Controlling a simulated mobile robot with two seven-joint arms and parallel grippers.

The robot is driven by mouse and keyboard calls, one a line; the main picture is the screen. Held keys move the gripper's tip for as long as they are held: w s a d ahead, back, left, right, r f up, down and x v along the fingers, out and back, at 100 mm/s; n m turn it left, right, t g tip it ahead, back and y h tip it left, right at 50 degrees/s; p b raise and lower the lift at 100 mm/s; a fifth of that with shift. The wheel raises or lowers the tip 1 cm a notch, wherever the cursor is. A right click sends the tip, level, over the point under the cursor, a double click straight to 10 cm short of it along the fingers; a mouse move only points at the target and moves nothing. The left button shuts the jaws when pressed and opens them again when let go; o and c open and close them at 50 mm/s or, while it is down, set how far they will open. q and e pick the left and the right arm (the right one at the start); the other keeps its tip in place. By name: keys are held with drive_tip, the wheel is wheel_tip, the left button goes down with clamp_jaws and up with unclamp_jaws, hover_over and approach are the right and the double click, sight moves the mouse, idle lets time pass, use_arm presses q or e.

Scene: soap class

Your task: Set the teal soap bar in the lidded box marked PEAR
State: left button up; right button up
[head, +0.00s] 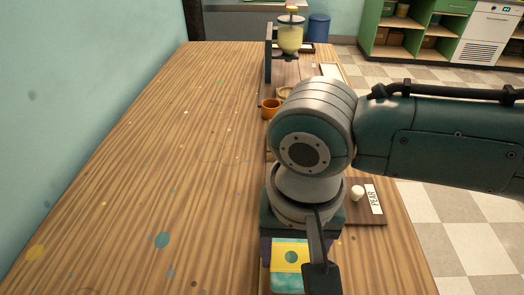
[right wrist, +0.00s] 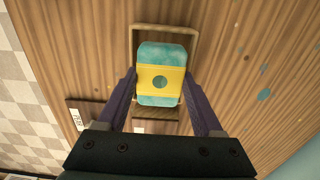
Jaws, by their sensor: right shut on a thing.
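The teal soap bar (head: 288,280) has a yellow band with a teal dot. It also shows in the right wrist view (right wrist: 160,52), between the purple fingers of my right gripper (right wrist: 160,84), which is shut on its sides. In the head view my right gripper (head: 290,258) is at the bottom centre, over the table. A dark brown lid or box top (head: 372,215) with a white knob and a PEAR label lies to its right. The PEAR label also shows in the right wrist view (right wrist: 77,120). My left gripper is out of view.
A light wooden rim (right wrist: 165,28) frames the bar in the right wrist view; the height between them is unclear. The table's left side (head: 150,150) is clear.

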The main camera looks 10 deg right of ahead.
drive_tip(key=shift+p, duration=0.35)
idle(0.6)
drive_tip(key=shift+f, duration=0.45)
idle(0.7)
drive_tip(key=o, duration=1.5)
wheel_tip(320, 180, up, 6)
drive_tip(key=p, duration=0.7)
